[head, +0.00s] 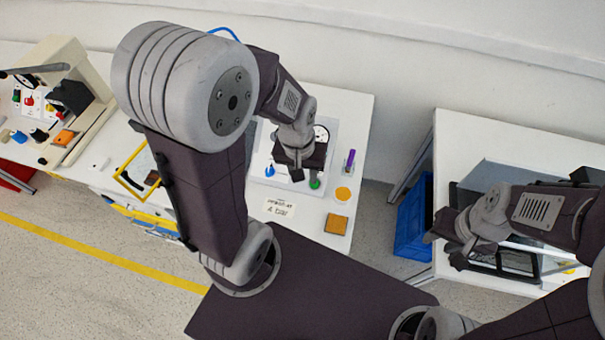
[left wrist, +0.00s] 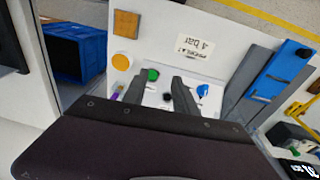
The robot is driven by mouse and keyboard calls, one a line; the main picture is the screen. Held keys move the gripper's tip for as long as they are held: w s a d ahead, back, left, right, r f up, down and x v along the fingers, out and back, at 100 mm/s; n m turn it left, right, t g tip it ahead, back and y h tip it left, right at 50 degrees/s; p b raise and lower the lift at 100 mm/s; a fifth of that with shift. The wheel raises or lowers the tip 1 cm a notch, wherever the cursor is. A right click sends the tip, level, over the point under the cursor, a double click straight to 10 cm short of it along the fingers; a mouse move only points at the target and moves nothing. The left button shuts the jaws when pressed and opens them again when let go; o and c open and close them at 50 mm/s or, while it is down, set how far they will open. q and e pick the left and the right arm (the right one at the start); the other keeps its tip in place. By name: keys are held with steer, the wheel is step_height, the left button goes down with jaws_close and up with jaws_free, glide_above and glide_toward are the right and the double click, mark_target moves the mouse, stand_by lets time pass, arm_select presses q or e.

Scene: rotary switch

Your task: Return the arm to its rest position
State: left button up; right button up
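A white panel (head: 261,143) on the middle table carries a round gauge (head: 322,133), a blue knob (head: 269,170) and a green knob (head: 315,184). My left gripper (head: 306,178) hangs over the panel and hides part of it. In the left wrist view its two fingers (left wrist: 158,85) are apart. A small black knob (left wrist: 167,97) shows in the gap between them, with the green knob (left wrist: 152,75) and the blue knob (left wrist: 203,90) to either side. I cannot tell whether the fingers touch anything. My right gripper (head: 446,250) is open above the right table.
A card reading "4 bar" (head: 280,208), an orange disc (head: 343,194), a brown square (head: 336,224) and a purple item (head: 349,160) lie near the panel. A blue crate (head: 413,220) stands between the tables. A control console (head: 85,80) stands at left.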

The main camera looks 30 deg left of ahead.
arm_select(q)
steer(key=shift+s+a+f+m, duration=0.15)
steer(key=shift+s+m, duration=0.25)
steer(key=shift+m, duration=0.2)
steer(key=shift+s+a+f+m, duration=0.15)
steer(key=shift+s+m, duration=0.25)
steer(key=shift+m, duration=0.2)
steer(key=shift+d, duration=0.15)
